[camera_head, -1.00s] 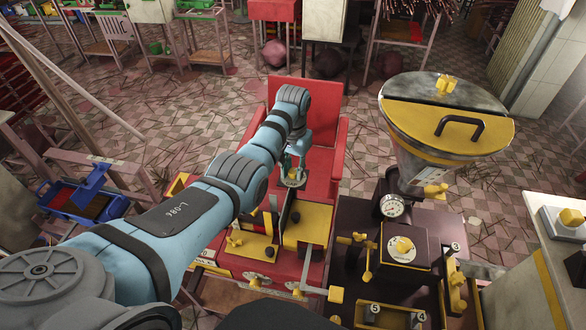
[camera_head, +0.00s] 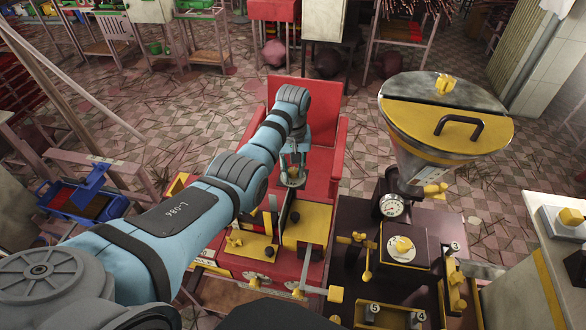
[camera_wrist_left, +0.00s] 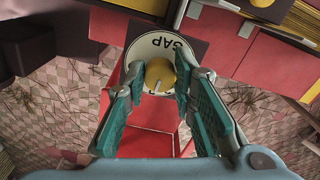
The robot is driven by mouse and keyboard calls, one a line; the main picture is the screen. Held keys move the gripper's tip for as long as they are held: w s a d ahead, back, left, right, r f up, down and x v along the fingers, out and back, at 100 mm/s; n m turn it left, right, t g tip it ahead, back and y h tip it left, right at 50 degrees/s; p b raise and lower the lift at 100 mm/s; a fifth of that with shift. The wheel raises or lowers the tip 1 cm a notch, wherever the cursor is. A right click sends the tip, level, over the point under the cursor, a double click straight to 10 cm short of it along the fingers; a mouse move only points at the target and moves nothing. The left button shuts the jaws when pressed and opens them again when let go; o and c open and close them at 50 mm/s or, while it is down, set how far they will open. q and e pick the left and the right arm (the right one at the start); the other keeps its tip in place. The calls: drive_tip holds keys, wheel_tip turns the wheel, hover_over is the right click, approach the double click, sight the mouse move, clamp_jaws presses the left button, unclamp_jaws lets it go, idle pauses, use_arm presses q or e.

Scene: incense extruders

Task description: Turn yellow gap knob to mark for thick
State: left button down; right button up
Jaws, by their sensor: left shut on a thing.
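The yellow gap knob (camera_wrist_left: 160,72) sits on a round white dial (camera_wrist_left: 143,48) lettered GAP in the left wrist view. A pale pointer line runs on the knob's lower half, toward the bottom of that picture. My left gripper (camera_wrist_left: 159,76) has a teal finger on either side of the knob and is shut on it. In the head view my left gripper (camera_head: 293,163) reaches down at the far end of the red and yellow machine (camera_head: 312,222), and the knob is hidden there. I cannot read a thick mark on the dial. My right gripper is not in view.
A red chair-like frame (camera_head: 318,95) is just behind my gripper.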

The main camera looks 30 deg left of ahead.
sight(293, 170)
use_arm(q)
drive_tip(key=shift+w+r, duration=0.1)
idle(0.3)
drive_tip(key=c, duration=1.4)
unclamp_jaws()
drive_tip(key=shift+o, duration=0.3)
drive_tip(key=shift+w+a, duration=0.1)
wheel_tip(293, 170, up, 7)
drive_tip(key=shift+r, duration=0.15)
